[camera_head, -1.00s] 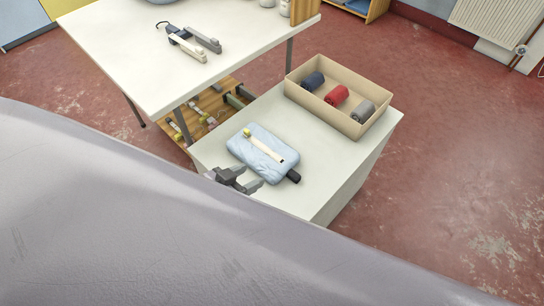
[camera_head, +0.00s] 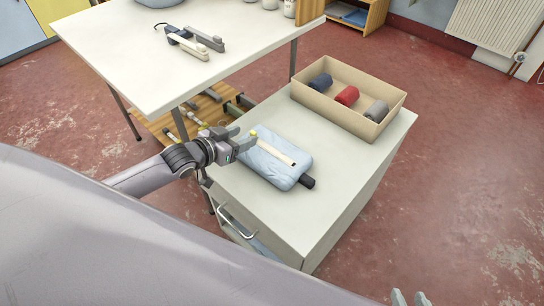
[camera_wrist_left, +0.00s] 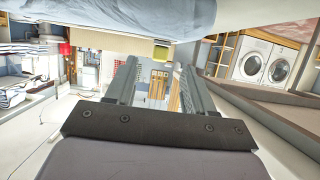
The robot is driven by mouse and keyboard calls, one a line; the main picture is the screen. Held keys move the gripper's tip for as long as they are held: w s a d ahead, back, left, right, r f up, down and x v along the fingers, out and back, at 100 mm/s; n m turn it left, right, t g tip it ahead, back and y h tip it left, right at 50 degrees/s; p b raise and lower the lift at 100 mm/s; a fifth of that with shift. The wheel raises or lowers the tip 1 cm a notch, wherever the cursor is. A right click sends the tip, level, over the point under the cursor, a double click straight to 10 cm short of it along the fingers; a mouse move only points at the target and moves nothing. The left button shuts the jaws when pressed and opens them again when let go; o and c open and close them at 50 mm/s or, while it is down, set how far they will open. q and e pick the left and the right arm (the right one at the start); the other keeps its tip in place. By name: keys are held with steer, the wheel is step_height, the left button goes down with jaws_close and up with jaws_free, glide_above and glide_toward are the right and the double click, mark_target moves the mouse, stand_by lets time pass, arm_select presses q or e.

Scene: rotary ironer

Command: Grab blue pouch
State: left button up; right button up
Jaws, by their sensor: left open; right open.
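The light blue pouch (camera_head: 275,163) lies flat on the white cabinet top. A cream stick with a yellow-green end lies on it, and a black piece sticks out at its right end. My left gripper (camera_head: 244,142) is open beside the pouch's left end, close to it; I cannot tell whether they touch. In the left wrist view, the fingers (camera_wrist_left: 157,75) are apart with nothing between them, and the pale blue pouch (camera_wrist_left: 120,14) fills the top edge. Only the fingertips of my right gripper (camera_head: 409,298) show, open and empty, at the bottom right.
A tan box (camera_head: 349,108) with a navy, a red and a grey roll stands behind the pouch on the cabinet (camera_head: 250,205). A higher white table (camera_head: 130,45) stands left of it. The cabinet top in front of the pouch is clear.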

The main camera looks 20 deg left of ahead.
mark_target(252, 132)
arm_select(q)
steer(key=shift+b+x, duration=0.5)
steer(key=shift+x, duration=1.4)
jaws_close()
steer(key=shift+r, duration=0.15)
